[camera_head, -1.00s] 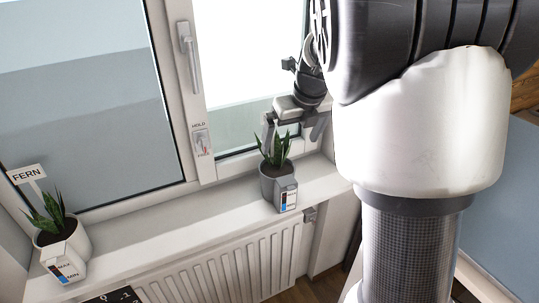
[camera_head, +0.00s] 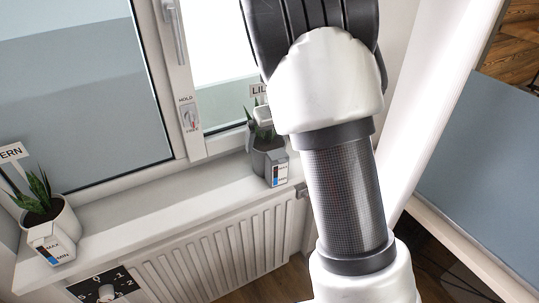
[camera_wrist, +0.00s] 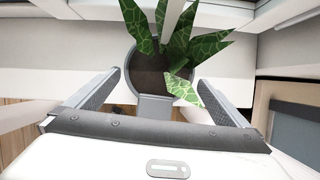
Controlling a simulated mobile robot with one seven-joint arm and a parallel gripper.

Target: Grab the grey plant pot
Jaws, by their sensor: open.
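The grey plant pot (camera_head: 262,160) stands upright on the window sill, with a spiky green plant and a white level gauge on its front. My arm covers part of the plant in the head view. In the wrist view I look down on the pot (camera_wrist: 132,82), its dark soil and its patterned leaves. My gripper (camera_wrist: 160,77) is open and empty, with one finger to each side of the pot in the picture. I see no finger contact, and cannot tell how far down the fingers reach.
A white pot (camera_head: 62,222) with a FERN sign stands at the sill's left end. The sill (camera_head: 165,205) is clear between the pots. The window frame (camera_head: 183,80) rises behind, with a radiator (camera_head: 215,255) below. A partly hidden sign (camera_head: 258,90) shows by the grey pot's plant.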

